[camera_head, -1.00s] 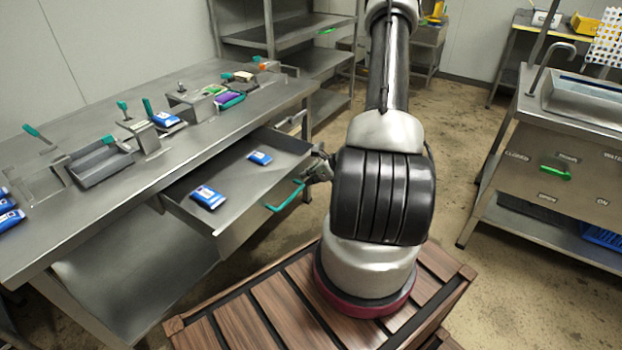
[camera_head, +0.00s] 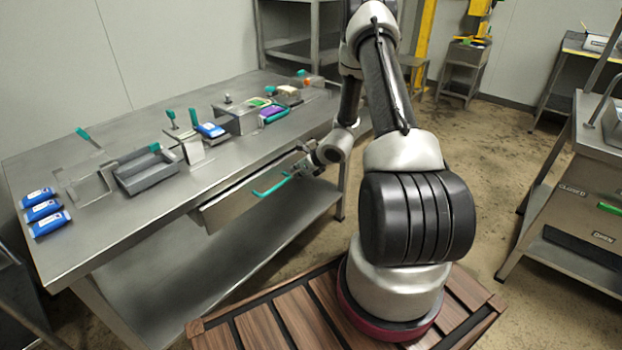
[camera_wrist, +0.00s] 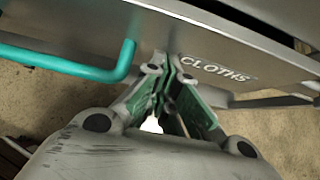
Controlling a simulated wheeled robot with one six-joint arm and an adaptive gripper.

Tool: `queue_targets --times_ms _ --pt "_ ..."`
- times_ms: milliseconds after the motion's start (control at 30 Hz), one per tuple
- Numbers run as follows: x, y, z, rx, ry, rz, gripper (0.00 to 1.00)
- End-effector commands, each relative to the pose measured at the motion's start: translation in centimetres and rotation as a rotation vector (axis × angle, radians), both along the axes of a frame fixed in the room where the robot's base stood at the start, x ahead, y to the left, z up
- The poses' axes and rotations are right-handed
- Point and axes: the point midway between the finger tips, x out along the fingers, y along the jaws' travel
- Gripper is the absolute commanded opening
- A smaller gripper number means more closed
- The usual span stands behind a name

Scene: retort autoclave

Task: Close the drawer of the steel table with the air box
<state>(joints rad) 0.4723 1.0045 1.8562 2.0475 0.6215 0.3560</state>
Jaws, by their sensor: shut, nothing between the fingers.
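The steel table (camera_head: 95,240) stands at the left in the head view. Its drawer (camera_head: 232,203) is nearly flush under the tabletop, and its inside is hidden. The drawer has a teal handle (camera_head: 271,187). The wrist view shows the drawer front (camera_wrist: 155,35) close up, with the word CLOTHS on it and the teal handle (camera_wrist: 70,62) at the left. My gripper (camera_head: 312,163) is at the right part of the drawer front. In the wrist view my gripper (camera_wrist: 172,75) is shut and empty, its tips at or very near the drawer front, right of the handle.
Several boxes and small fixtures, including a grey tray (camera_head: 150,175) and blue packs (camera_head: 43,210), sit on the tabletop. A wooden slatted platform (camera_head: 290,318) is below my arm. Another steel bench (camera_head: 560,215) stands at the right, with open floor between.

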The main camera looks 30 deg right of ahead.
Motion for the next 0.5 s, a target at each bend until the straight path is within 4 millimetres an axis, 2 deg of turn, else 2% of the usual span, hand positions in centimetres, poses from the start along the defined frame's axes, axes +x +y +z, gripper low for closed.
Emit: queue_targets --times_ms 200,500 --pt "2.7 1.0 0.0 -0.001 -0.001 0.001 0.00" --pt "3.7 1.3 0.1 0.000 -0.003 0.000 0.00"
